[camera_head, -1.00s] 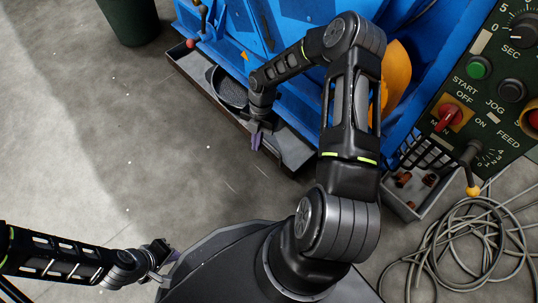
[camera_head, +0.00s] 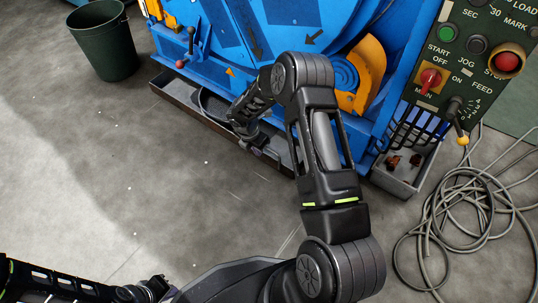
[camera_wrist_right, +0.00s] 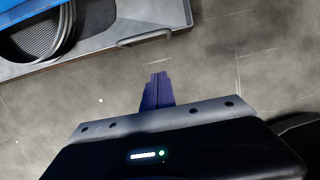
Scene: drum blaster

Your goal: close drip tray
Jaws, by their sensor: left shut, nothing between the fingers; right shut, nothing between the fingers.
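The drip tray (camera_head: 182,98) is a long, dark, shallow tray sticking out from under the front of the blue machine. In the right wrist view, the grey tray (camera_wrist_right: 105,40) has a bar handle (camera_wrist_right: 145,37) on its front edge and a round mesh-like item in it. My right gripper (camera_head: 258,152) is shut and empty at the tray's front side, partly hidden by its arm. In the wrist view, its purple fingers (camera_wrist_right: 158,90) point toward the handle, with a gap of floor between. My left gripper (camera_head: 166,292) is shut at the bottom edge, away from the tray.
The blue machine (camera_head: 215,55) stands behind the tray. A control panel (camera_head: 460,70) is at right, above a small bin (camera_head: 400,180) with brown pieces. Coiled cables (camera_head: 465,215) lie on the floor at right. A green bin (camera_head: 103,45) stands at upper left. The floor at left is clear.

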